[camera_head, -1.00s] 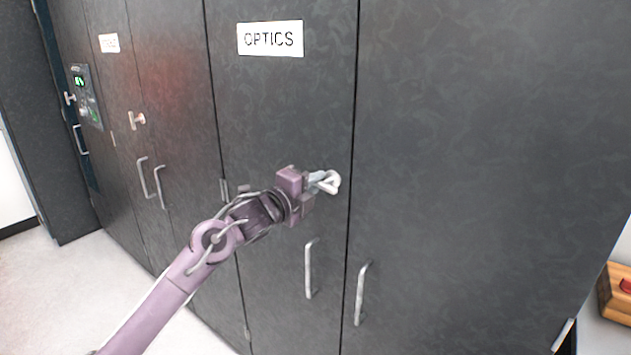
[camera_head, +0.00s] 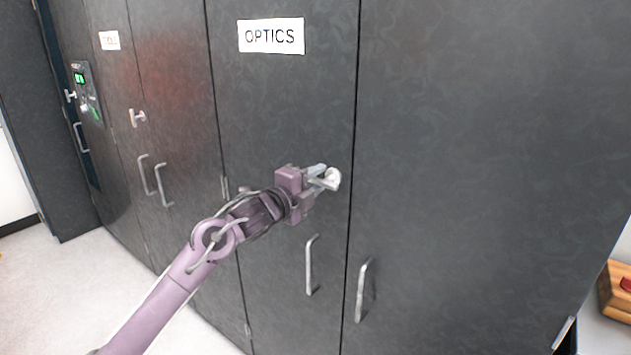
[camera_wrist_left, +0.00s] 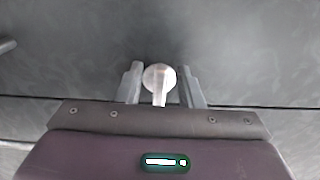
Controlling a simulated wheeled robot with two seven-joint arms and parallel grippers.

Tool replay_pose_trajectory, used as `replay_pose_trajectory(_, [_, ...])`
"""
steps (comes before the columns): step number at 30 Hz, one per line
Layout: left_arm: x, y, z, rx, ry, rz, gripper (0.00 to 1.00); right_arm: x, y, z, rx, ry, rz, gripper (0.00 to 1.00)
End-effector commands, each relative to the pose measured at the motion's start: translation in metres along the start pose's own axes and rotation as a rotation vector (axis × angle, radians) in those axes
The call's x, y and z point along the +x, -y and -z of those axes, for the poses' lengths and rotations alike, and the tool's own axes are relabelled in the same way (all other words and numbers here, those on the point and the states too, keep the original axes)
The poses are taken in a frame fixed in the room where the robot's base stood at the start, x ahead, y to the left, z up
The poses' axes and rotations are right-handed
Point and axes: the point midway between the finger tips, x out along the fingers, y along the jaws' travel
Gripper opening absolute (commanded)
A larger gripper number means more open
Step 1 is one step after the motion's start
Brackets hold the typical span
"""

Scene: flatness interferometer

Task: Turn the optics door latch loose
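The optics door latch (camera_head: 333,178) is a small pale turn-piece on the dark cabinet door (camera_head: 275,110), beside the door seam and below the OPTICS sign (camera_head: 271,36). My left gripper (camera_head: 322,177) is at the latch with its fingers apart. In the left wrist view the latch (camera_wrist_left: 159,78) shows a round face with a narrow bar, standing between the two fingers (camera_wrist_left: 160,86). A gap shows at the right finger; the left finger is very close to the latch, and I cannot tell if it touches. My right gripper is not in view.
Two upright bar handles (camera_head: 311,266) and (camera_head: 363,291) flank the seam below the latch. Another cabinet with its own latch (camera_head: 137,118) and handles is to the left, with a control panel (camera_head: 87,92) beyond. A wooden item (camera_head: 617,292) is at the right edge.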

Motion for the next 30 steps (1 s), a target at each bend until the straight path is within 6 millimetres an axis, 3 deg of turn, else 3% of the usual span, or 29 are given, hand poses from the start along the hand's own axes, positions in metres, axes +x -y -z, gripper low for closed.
replay_pose_trajectory(8, [-0.006,-0.002,0.000,0.000,0.000,0.000,0.34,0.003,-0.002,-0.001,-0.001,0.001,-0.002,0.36])
replay_pose_trajectory(21, [-0.069,-0.003,-0.001,0.001,0.001,-0.001,0.34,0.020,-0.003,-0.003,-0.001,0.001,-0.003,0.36])
replay_pose_trajectory(30, [-0.078,0.000,0.000,-0.001,0.000,0.000,0.34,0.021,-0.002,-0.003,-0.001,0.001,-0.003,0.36])
